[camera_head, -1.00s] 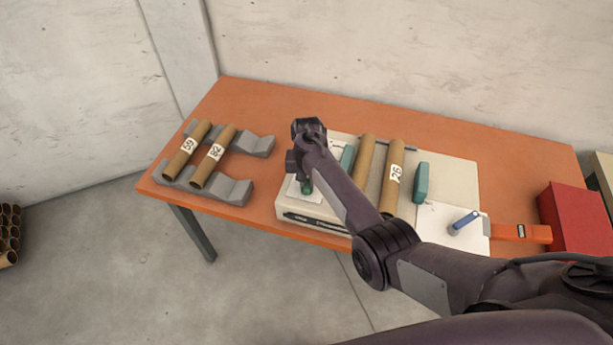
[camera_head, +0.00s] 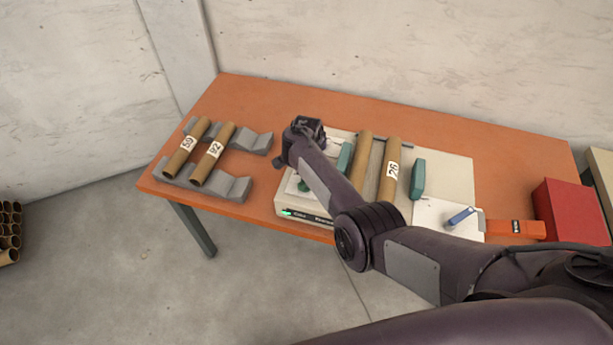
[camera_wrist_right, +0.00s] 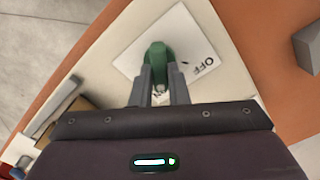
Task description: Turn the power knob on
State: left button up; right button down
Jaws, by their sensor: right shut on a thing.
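The power knob (camera_wrist_right: 158,54) is green and sits on a white label plate (camera_wrist_right: 196,48) marked OFF on one side, seen in the right wrist view. My right gripper (camera_wrist_right: 160,80) is shut on the knob, with a finger on each side. In the head view my right arm crosses the cream winder (camera_head: 455,172) and hides the fingers; a little green of the knob (camera_head: 303,186) shows beside the arm. A display on the winder's front edge (camera_head: 288,213) glows green at its left end. My left gripper is not in view.
Two cardboard tubes (camera_head: 211,156) with number labels lie on a grey rack (camera_head: 233,188) at the left. Two tubes (camera_head: 390,172) lie on the winder between green blocks. A blue lever (camera_head: 461,217), an orange tool (camera_head: 515,229) and a red box (camera_head: 572,222) are right.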

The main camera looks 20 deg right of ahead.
jog(key=shift+m, duration=0.6)
jog(key=c, duration=1.4)
grip_release()
jog(key=shift+d, duration=0.1)
notch_tip(320, 180, up, 8)
jog(key=shift+f+p, duration=0.15)
jog(key=shift+p, duration=0.4)
